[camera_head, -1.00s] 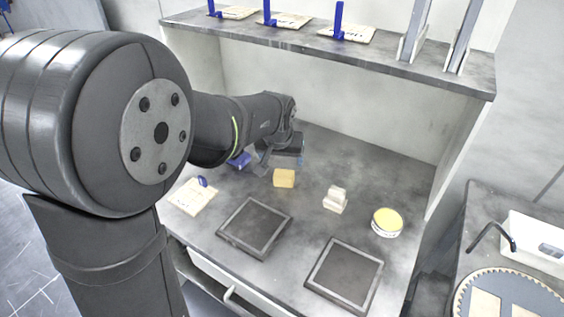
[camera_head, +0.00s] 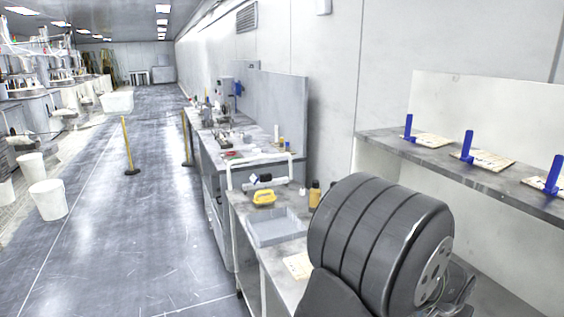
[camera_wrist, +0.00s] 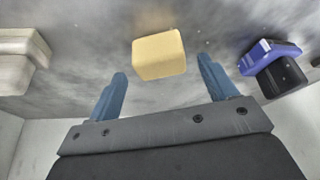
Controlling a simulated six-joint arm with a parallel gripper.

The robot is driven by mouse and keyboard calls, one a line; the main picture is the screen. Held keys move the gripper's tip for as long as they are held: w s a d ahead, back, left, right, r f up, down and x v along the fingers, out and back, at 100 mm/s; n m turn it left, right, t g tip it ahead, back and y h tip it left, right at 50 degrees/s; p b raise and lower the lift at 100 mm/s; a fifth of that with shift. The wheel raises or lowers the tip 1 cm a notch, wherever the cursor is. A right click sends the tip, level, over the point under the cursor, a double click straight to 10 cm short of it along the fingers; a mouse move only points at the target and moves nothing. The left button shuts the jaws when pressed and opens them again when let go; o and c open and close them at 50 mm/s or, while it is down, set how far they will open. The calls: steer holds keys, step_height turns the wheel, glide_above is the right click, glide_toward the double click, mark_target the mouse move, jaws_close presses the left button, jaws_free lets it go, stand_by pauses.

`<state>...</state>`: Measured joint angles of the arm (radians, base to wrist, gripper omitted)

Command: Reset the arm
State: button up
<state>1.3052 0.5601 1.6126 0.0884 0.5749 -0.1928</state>
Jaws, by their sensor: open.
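My arm (camera_head: 375,245) shows at the lower right of the head view as large dark rounded links. My gripper is hidden in the head view. In the wrist view my gripper (camera_wrist: 162,90) has its two blue fingers spread apart, with nothing between them. A yellow block (camera_wrist: 159,54) lies on the grey worktop (camera_wrist: 90,60) beyond the fingertips, apart from them. A blue and black object (camera_wrist: 272,66) lies to the right, and pale stacked blocks (camera_wrist: 22,58) lie at the left edge.
In the head view a shelf (camera_head: 440,168) with blue-handled boards stands at the right. A bench holds a grey tray (camera_head: 275,228), a yellow item (camera_head: 264,198) and a bottle (camera_head: 314,195). The floor aisle (camera_head: 150,220) at the left is open, with white bins (camera_head: 48,199) and a yellow post (camera_head: 128,146).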

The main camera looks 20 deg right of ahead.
steer(key=shift+x, duration=1.6)
steer(key=shift+d+r, duration=0.1)
steer(key=shift+r, duration=0.5)
steer(key=shift+f, duration=0.1)
